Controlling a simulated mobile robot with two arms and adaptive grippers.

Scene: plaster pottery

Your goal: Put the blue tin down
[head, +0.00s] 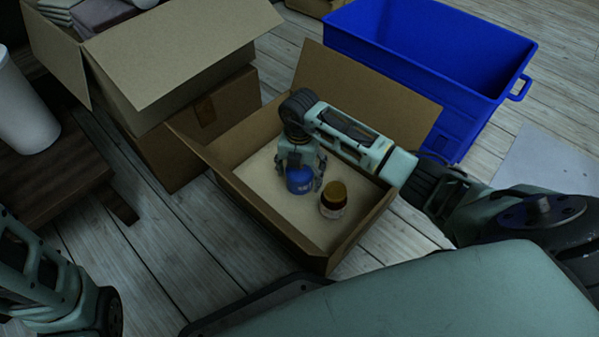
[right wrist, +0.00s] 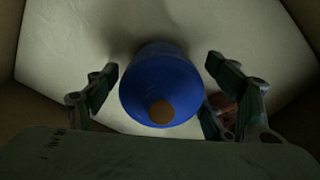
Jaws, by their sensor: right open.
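The blue tin (head: 299,181) is inside the open cardboard box (head: 228,183), low over or on its pale floor; I cannot tell whether it touches the floor. My right gripper (head: 303,178) reaches down into the box around the tin. In the right wrist view the blue tin (right wrist: 160,88) lies between the fingers of my right gripper (right wrist: 160,75), with a gap on each side. The jaws are open. My left arm shows at the lower left of the head view, but its gripper is out of view.
A jar with a brown-yellow lid (head: 334,198) stands in the same box, just right of the tin. A blue bin (head: 430,60) is behind the box. Another open carton (head: 170,60) stands on a box at the left. A white cylinder (head: 24,105) stands on dark wood.

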